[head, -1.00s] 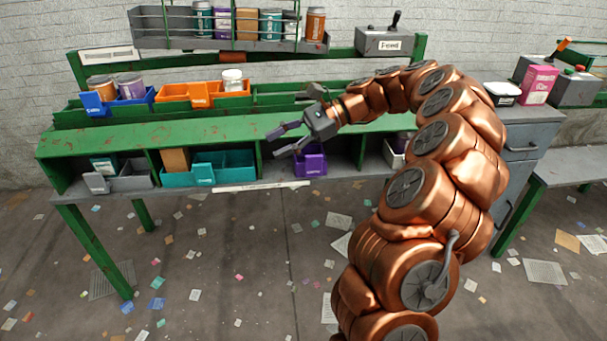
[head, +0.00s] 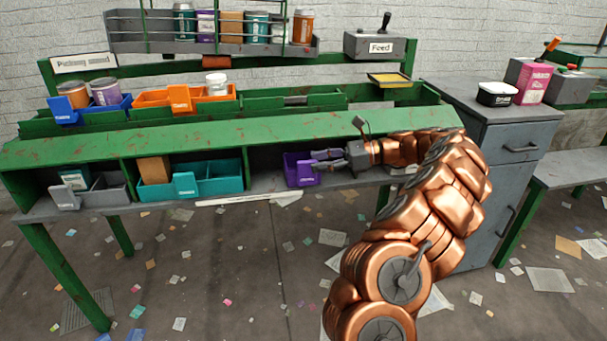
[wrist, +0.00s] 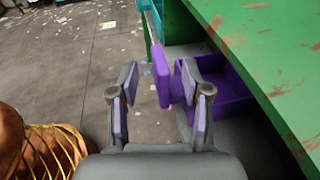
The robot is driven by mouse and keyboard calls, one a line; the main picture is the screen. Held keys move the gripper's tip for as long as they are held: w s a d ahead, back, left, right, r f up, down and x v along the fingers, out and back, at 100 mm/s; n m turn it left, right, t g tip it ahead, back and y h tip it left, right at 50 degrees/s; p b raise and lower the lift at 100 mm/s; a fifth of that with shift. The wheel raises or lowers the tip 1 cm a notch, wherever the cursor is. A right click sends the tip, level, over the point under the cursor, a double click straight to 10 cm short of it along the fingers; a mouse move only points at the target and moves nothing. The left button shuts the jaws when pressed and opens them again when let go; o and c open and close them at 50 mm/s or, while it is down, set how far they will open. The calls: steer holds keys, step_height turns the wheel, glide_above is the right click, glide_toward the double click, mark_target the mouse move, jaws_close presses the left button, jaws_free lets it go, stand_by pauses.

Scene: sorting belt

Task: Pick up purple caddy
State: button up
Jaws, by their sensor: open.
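The purple caddy (head: 292,166) sits in the lower shelf of the green bench, towards its right part. It also shows in the wrist view (wrist: 228,85), partly under the green top, with its upright purple front tab (wrist: 161,76) standing out towards me. My gripper (head: 315,161) is at the caddy's right front in the head view and covers part of it. In the wrist view my gripper (wrist: 157,85) is open, and the tab appears between its two fingertips. I cannot tell whether either finger touches the tab.
A teal caddy (head: 185,186) and a grey caddy (head: 105,196) stand on the same shelf to the left. Blue (head: 118,104) and orange (head: 214,103) caddies stand on the upper tier. The green bench top (head: 230,140) overhangs the shelf. A grey cabinet (head: 500,150) stands at the right.

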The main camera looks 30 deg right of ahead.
mark_target(307, 166)
steer(key=b+x, duration=0.1)
steer(key=x, duration=0.1)
steer(key=b+x, duration=0.1)
steer(key=shift+a+f, duration=0.3)
steer(key=shift+a, duration=0.1)
steer(key=shift+w+a, duration=0.45)
jaws_close()
